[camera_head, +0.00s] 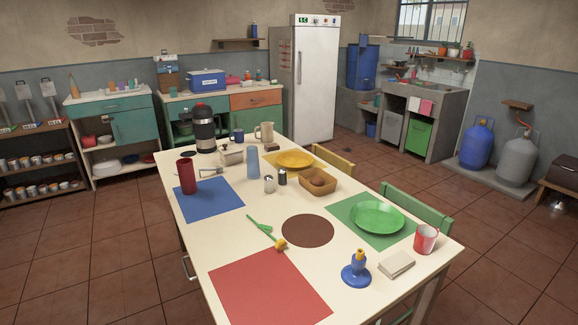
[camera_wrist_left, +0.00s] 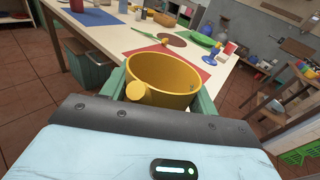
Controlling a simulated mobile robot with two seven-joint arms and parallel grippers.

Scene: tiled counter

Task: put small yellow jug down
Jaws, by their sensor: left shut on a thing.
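The small yellow jug (camera_wrist_left: 172,78) shows in the left wrist view, its round mouth facing the camera and its inside looking empty. A round yellow knob-like part juts from its near side. My left gripper (camera_wrist_left: 162,92) is shut on the jug, with a green finger on each side. The jug's base is hidden. The table (camera_wrist_left: 85,38) lies beyond the jug in this view. My right gripper is in no view.
Bare tabletop shows between the blue and red mats.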

